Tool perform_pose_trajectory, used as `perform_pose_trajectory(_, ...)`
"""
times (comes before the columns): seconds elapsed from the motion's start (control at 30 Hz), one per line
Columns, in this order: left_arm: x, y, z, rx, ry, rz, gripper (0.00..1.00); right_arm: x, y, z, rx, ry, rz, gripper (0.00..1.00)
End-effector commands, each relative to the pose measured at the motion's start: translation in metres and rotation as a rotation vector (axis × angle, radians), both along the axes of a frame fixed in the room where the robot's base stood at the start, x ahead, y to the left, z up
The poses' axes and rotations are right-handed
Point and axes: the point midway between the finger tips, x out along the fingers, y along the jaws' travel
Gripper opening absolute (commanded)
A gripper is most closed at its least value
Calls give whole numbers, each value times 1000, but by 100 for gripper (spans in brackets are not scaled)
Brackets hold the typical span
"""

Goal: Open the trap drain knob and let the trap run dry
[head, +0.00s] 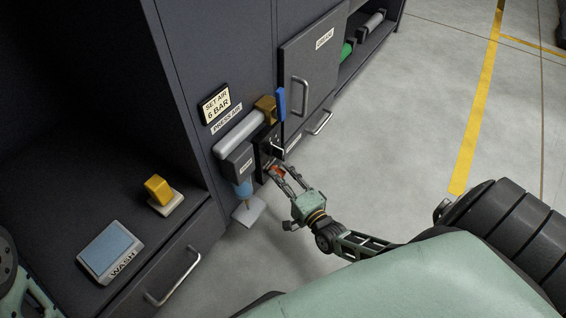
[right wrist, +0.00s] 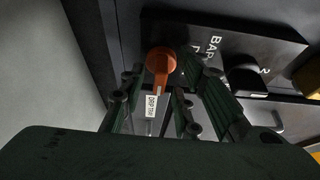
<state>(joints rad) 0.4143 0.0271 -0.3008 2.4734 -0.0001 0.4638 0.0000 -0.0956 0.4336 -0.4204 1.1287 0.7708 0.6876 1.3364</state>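An orange-red knob (right wrist: 161,62) with a downward lever shows in the right wrist view, in front of a black plate (right wrist: 225,45) with partly hidden lettering. It shows small and red in the head view (head: 277,173). My right gripper (head: 276,168) is at the knob, its fingers (right wrist: 163,80) apart on either side with gaps visible; I cannot tell whether either touches. The trap's blue bowl (head: 243,188) hangs under a grey block left of the gripper. A pale drip plate (head: 248,212) is below it. My left gripper is out of view.
A cabinet door (head: 308,70) is behind. Floor to the right is clear.

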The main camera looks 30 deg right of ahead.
Motion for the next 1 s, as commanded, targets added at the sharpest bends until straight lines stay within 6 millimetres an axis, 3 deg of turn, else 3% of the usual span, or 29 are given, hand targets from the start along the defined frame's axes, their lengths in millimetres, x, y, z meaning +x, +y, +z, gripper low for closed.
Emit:
perform_pose_trajectory(0.27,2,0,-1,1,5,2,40,-12,1,-1,0,2,1,30)
perform_pose_trajectory(0.7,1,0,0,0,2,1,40,-98,0,0,-1,3,1,30)
perform_pose_trajectory(1.0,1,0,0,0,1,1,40,-120,0,1,-1,0,1,30)
